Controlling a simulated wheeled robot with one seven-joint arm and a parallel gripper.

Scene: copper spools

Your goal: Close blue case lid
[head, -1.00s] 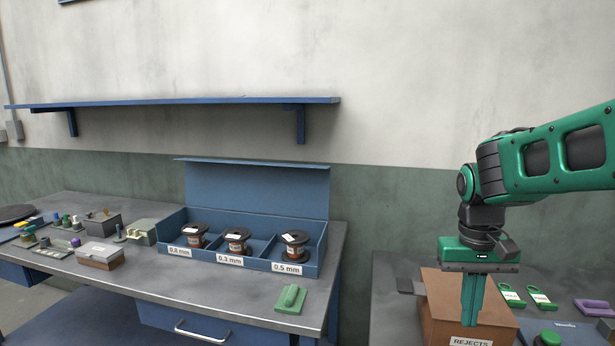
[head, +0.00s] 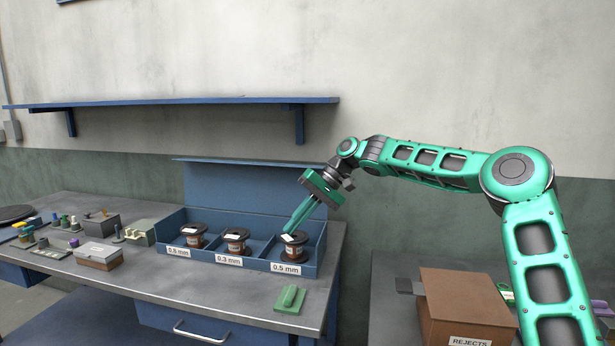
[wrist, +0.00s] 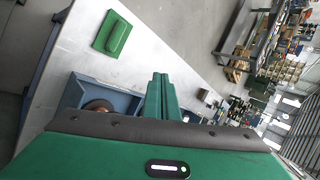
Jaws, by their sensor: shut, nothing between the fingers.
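The blue case (head: 254,263) sits on the grey workbench with its lid (head: 225,190) standing up open at the back. Its compartments hold the 0.8 mm spool (head: 194,236), the 0.3 mm spool (head: 235,241) and the 0.5 mm spool (head: 292,246). My gripper (head: 288,231) is shut and empty, tilted down to the left. In the head view its fingertips overlap the 0.5 mm spool; I cannot tell if they touch it. The wrist view shows the shut fingers (wrist: 161,95) beside a corner of the case (wrist: 120,98).
A green block (head: 290,299) lies on the bench in front of the case. A grey box (head: 99,257) and small items stand at left. A blue shelf (head: 190,101) hangs above. A brown REJECTS box (head: 465,305) stands on the right table.

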